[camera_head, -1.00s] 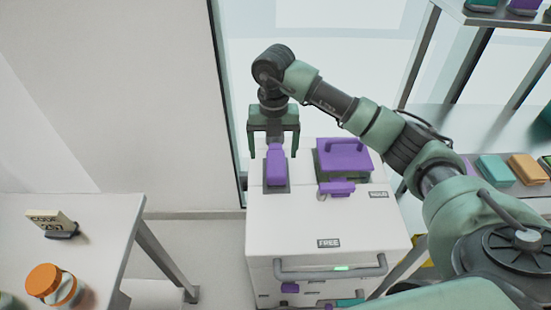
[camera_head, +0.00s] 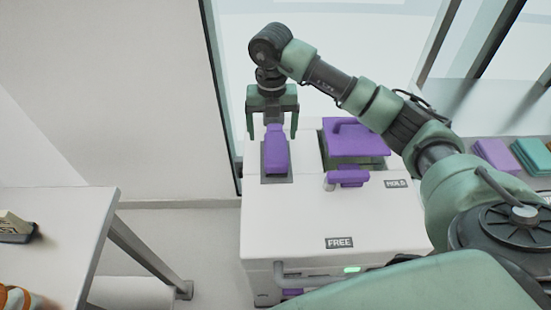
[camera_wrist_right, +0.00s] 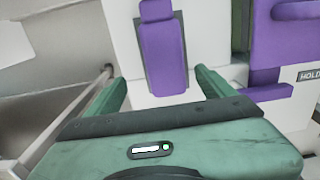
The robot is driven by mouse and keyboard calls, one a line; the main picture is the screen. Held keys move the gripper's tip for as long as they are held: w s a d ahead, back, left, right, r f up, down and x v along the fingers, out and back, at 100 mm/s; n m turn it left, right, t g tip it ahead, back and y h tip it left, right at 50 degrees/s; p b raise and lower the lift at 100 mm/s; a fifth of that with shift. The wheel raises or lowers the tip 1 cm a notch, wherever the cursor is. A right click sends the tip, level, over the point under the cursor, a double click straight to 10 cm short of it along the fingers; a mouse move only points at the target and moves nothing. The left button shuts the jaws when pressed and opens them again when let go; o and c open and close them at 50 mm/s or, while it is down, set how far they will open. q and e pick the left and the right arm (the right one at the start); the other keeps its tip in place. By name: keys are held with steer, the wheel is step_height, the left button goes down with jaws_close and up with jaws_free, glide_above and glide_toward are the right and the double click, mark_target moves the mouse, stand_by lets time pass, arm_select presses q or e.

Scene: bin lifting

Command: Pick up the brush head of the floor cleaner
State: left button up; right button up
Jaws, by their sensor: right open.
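No part that I can clearly recognise as the floor cleaner's brush head shows. A long purple piece (camera_head: 276,152) stands on a grey plate on top of a white cabinet (camera_head: 290,222). My right gripper (camera_head: 272,137) is open, with its two green fingers pointing down at the far end of this piece, one to each side. In the right wrist view, the purple piece (camera_wrist_right: 166,58) shows between and beyond the open fingers, with nothing held. Whether the fingers touch it I cannot tell. My left gripper is out of view.
A purple lid (camera_head: 358,143) with a handle and a small purple lever (camera_head: 348,177) are on the cabinet's right side, near labels FREE and HOLD. A white table (camera_head: 55,225) is at the left. Bare floor lies between table and cabinet.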

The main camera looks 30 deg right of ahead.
mark_target(276, 146)
steer(key=f, duration=0.5)
steer(key=d+f+p, duration=0.1)
steer(key=f, duration=0.2)
steer(key=shift+w+f, duration=0.1)
steer(key=shift+f, duration=0.15)
steer(key=c, duration=1.7)
steer(key=shift+r, duration=0.1)
step_height(276, 146, up, 20)
steer(key=shift+f, duration=0.1)
